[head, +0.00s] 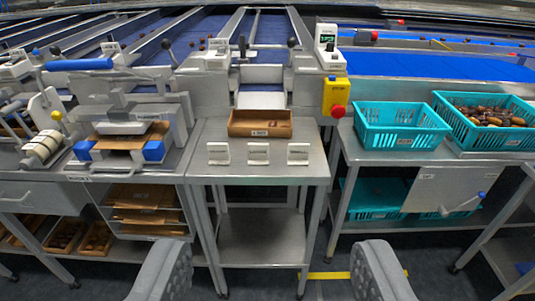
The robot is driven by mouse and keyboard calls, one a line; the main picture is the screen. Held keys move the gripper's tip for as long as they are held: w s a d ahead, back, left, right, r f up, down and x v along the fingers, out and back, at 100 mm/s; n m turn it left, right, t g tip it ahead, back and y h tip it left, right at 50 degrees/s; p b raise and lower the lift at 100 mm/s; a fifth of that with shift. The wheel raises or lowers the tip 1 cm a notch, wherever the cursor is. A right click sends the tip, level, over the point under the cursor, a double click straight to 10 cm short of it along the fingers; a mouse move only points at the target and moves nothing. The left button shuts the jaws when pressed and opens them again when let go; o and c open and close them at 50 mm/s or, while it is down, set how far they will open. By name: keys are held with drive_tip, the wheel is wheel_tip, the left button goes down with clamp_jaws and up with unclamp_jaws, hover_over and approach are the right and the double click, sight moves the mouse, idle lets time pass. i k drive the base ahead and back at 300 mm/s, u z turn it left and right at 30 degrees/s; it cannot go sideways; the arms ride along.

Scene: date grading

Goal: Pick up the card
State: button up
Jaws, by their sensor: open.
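Three small white cards (258,153) stand in a row near the front of the steel table (212,132) in the middle. One is the left card (218,153) and one is the right card (298,154). Their print is too small to read, so I cannot tell which one the task means. My gripper (272,275) is open and empty at the bottom of the view. Its two grey fingers are wide apart, in front of the table and nearer to me than the cards.
A brown box (260,124) sits behind the cards. A yellow box with a red button (336,98) is at the table's back right. A press-like machine (125,130) stands on the left. The table's lower shelf (262,238) looks empty.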

sight(218, 153)
drive_tip(key=z, duration=0.1)
drive_tip(key=k, duration=0.55)
drive_tip(key=u, duration=0.85)
drive_tip(key=i, duration=0.95)
drive_tip(key=u, duration=0.4)
drive_tip(key=i, duration=1.35)
drive_tip(key=z, duration=0.7)
